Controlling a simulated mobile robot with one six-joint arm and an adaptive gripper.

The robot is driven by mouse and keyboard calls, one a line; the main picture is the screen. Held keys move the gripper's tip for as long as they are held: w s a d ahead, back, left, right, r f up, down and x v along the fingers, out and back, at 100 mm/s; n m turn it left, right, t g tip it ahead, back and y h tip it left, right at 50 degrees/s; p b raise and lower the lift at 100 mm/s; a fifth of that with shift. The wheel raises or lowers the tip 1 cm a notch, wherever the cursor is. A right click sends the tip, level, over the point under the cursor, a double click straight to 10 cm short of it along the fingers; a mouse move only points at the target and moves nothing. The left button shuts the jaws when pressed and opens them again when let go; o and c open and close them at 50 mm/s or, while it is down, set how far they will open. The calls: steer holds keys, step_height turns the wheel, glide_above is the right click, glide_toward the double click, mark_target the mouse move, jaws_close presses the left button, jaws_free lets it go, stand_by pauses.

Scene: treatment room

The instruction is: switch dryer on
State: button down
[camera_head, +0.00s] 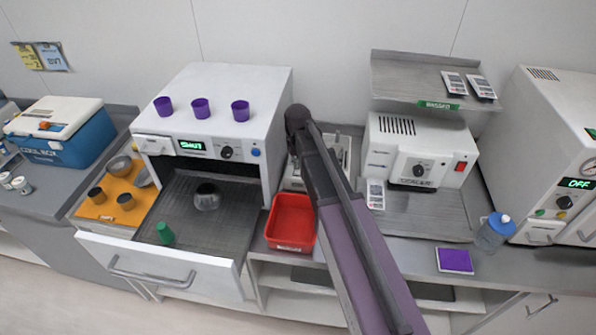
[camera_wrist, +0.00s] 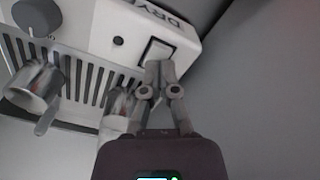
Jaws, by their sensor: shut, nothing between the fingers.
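In the wrist view the dryer (camera_wrist: 120,18) is a white housing with partly visible "DRY" lettering, a dark knob (camera_wrist: 38,14) and a slotted rack below. The switch's position is unclear. In the head view my arm covers the gripper and most of the dryer; a metallic part (camera_head: 345,150) shows beside the arm.
Metal cups (camera_wrist: 38,85) hang at the rack close to my gripper. A white unit with a "SHUT" display (camera_head: 192,145) stands left of my arm. A red bin (camera_head: 291,218) lies beside the arm. Another unit (camera_head: 415,150) with a red switch stands right.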

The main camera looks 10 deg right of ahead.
mark_target(297, 173)
steer(key=shift+f+b, duration=1.05)
steer(key=shift+f, duration=0.05)
stand_by(0.9)
steer(key=shift+r, duration=0.15)
steer(key=shift+r+p, duration=3.4)
steer(key=shift+p, duration=0.15)
steer(key=s+d+m, duration=0.1)
steer(key=s+d, duration=0.2)
steer(key=s, duration=0.3)
steer(key=s+d+f+m+b, duration=0.1)
steer(key=s+d, duration=0.2)
steer(key=s, duration=0.3)
steer(key=s+d+m, duration=0.1)
steer(key=s+d, duration=0.2)
steer(key=s, duration=0.3)
steer(key=shift+s+d+f, duration=0.2)
steer(key=shift+d, duration=0.05)
